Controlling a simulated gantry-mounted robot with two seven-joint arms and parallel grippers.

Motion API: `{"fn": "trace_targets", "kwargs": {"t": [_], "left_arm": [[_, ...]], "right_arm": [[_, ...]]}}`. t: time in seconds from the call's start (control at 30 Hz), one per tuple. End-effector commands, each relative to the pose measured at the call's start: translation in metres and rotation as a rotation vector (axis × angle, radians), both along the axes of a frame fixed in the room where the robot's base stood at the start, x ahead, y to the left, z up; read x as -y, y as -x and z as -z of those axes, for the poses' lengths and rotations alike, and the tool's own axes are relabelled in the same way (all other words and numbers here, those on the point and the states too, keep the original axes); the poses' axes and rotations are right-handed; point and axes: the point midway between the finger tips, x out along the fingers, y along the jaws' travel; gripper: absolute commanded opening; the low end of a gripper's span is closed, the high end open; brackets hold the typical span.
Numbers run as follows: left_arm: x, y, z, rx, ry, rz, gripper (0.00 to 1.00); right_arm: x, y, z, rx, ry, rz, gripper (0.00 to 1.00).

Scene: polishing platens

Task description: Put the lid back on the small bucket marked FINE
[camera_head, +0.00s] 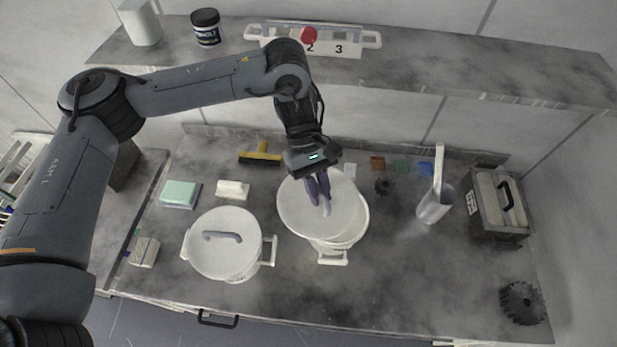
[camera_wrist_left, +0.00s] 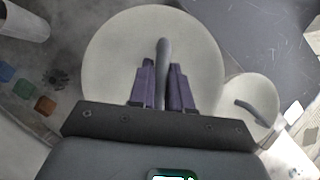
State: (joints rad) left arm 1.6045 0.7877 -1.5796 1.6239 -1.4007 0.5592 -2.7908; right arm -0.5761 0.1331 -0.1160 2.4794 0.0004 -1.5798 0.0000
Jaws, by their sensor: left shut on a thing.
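My left gripper (camera_head: 319,194) has its purple fingers shut on the grey handle of a round white lid (camera_head: 298,212). The lid also shows in the left wrist view (camera_wrist_left: 112,62), with the handle standing between the fingers (camera_wrist_left: 163,88). In the head view the lid is over a white bucket (camera_head: 347,243) near the middle of the bench. It sits a little to the left of the bucket, whose rim and wall show at the lid's lower right. I cannot tell whether lid and rim touch. No FINE marking is legible on the bucket.
A second white bucket with its lid on (camera_head: 226,262) stands close on the left. A clear beaker holding a white tool (camera_head: 434,206) and a grey case (camera_head: 497,208) stand right. A shelf (camera_head: 430,65) runs behind.

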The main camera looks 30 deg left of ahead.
Motion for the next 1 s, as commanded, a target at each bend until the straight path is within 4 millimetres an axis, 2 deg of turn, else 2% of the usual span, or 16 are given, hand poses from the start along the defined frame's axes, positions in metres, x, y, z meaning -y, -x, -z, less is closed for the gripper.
{"fn": "trace_targets", "kwargs": {"t": [0.03, 0.27, 0.43, 0.7, 1.0], "left_arm": [[0.006, -0.001, -0.002, -0.005, 0.003, -0.030, 0.00], [0.033, -0.013, 0.010, -0.004, 0.005, -0.247, 0.00], [0.045, -0.025, 0.017, -0.006, 0.010, -0.482, 0.00], [0.042, -0.039, 0.024, -0.010, 0.016, -0.823, 0.00], [0.031, -0.045, 0.030, -0.010, 0.015, -1.000, 0.00]], "right_arm": [[-0.001, 0.000, -0.014, 0.001, -0.002, -0.001, 0.54], [-0.006, 0.002, -0.047, -0.004, -0.017, 0.002, 0.54], [-0.008, 0.003, -0.073, -0.007, -0.023, 0.005, 0.54], [-0.006, 0.003, -0.102, -0.006, -0.019, 0.005, 0.54], [-0.003, 0.003, -0.112, -0.005, -0.006, -0.001, 0.54]]}}
